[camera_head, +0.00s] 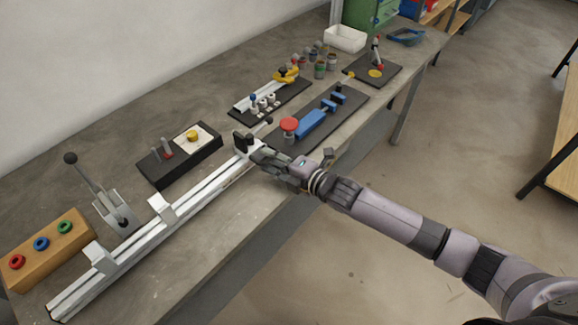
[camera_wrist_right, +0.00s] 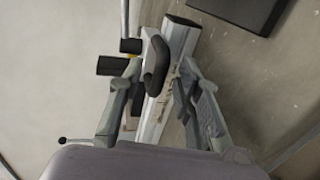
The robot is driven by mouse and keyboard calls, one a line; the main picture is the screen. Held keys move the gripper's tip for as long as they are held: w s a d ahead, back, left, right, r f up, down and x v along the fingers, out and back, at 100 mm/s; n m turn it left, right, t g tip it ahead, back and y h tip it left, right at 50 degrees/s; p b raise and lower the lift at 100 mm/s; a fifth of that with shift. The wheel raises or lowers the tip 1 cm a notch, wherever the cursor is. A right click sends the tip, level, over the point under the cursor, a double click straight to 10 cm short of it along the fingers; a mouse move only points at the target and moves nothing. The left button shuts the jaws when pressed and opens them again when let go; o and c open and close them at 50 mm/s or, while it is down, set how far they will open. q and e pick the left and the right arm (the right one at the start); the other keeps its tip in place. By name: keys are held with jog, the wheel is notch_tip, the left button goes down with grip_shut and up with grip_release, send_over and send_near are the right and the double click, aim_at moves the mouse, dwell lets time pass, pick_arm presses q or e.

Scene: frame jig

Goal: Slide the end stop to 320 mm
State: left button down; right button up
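A long pale aluminium rail (camera_head: 205,184) runs diagonally along the table's front. The end stop, a light block with black knobs (camera_head: 241,143), sits at the rail's far right end. In the right wrist view its black lever (camera_wrist_right: 157,66) shows between the fingers, above the rail (camera_wrist_right: 178,38). My right gripper (camera_head: 258,155) is at the end stop, reaching in from the front. In the wrist view the right gripper (camera_wrist_right: 160,75) is open, with fingers either side of the lever and gaps visible. The scale numbers are too small to read. My left gripper is out of view.
Two white blocks (camera_head: 161,208) (camera_head: 100,257) stand on the rail. A lever fixture (camera_head: 116,215) and a wooden block with coloured rings (camera_head: 45,246) are behind its left part. A black switch box (camera_head: 178,158) and a blue clamp board (camera_head: 335,112) are near the stop.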

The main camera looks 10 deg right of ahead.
jog(key=v, duration=1)
jog(key=shift+s+d+r, duration=0.1)
jog(key=shift+s, duration=0.05)
jog(key=s+d+f+m+g+h, duration=0.3)
jog(key=s+m, duration=0.5)
jog(key=s+d+f+m+g+h, duration=0.2)
jog(key=s+f+m+g+h, duration=0.1)
jog(key=s+m, duration=0.55)
jog(key=s+d+f+m+g+h, duration=0.2)
jog(key=s+d+f+m+h, duration=0.1)
jog(key=s+m, duration=0.45)
jog(key=s+f+g, duration=0.1)
jog(key=s+f, duration=0.1)
jog(key=f, duration=1.2)
jog(key=s+f+g, duration=0.1)
jog(key=s+f, duration=0.1)
jog(key=f, duration=1.2)
jog(key=s+d+f+g, duration=0.1)
jog(key=s+d+f, duration=0.2)
jog(key=s+f, duration=1.1)
jog(key=shift+s+n, duration=0.3)
jog(key=shift+s, duration=0.6)
